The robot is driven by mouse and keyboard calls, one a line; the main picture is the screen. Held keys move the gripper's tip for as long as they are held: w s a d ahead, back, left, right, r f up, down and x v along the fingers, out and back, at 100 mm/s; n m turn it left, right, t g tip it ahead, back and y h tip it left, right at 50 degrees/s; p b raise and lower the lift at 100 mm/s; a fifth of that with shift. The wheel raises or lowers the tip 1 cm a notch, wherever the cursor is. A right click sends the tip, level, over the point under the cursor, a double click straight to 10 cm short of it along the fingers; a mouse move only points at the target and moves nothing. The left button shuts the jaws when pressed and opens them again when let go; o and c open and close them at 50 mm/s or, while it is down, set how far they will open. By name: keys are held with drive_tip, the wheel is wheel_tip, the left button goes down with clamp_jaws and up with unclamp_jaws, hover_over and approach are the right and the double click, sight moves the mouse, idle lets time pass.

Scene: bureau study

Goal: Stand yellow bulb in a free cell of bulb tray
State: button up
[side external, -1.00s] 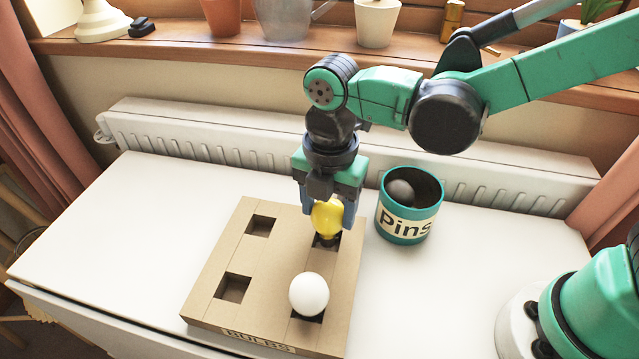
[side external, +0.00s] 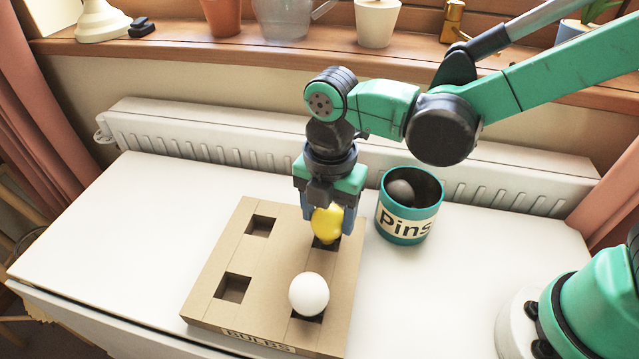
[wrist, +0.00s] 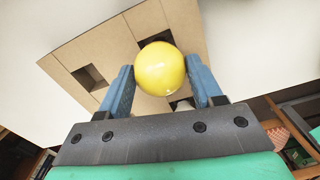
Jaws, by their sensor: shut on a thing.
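The yellow bulb (side external: 327,223) is held between the two fingers of my gripper (side external: 328,215), over the back right cell of the cardboard bulb tray (side external: 275,265). In the wrist view the bulb (wrist: 161,69) sits between the blue fingertips of my gripper (wrist: 163,80), with a dark cell edge behind it. Its lower end is at or just above that cell; I cannot tell how deep. A white bulb (side external: 309,293) stands in the front right cell. The back left cell (side external: 261,226) and front left cell (side external: 233,288) are empty.
A teal "Pins" cup (side external: 408,215) with a dark ball inside stands right of the tray, close to my gripper. A white radiator (side external: 220,140) runs behind the table. The white tabletop (side external: 120,230) is clear on the left.

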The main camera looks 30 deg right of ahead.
drive_tip(key=shift+f, duration=0.3)
drive_tip(key=o, duration=1.1)
drive_tip(key=shift+o, duration=0.2)
drive_tip(key=shift+r, duration=3.5)
drive_tip(key=s+d+m+t, duration=0.1)
drive_tip(key=d+m+t, duration=0.6)
drive_tip(key=d+m, duration=0.8)
drive_tip(key=shift+s+d+r+m, duration=0.25)
drive_tip(key=shift+s+r+m, duration=0.2)
drive_tip(key=shift+m, duration=4.35)
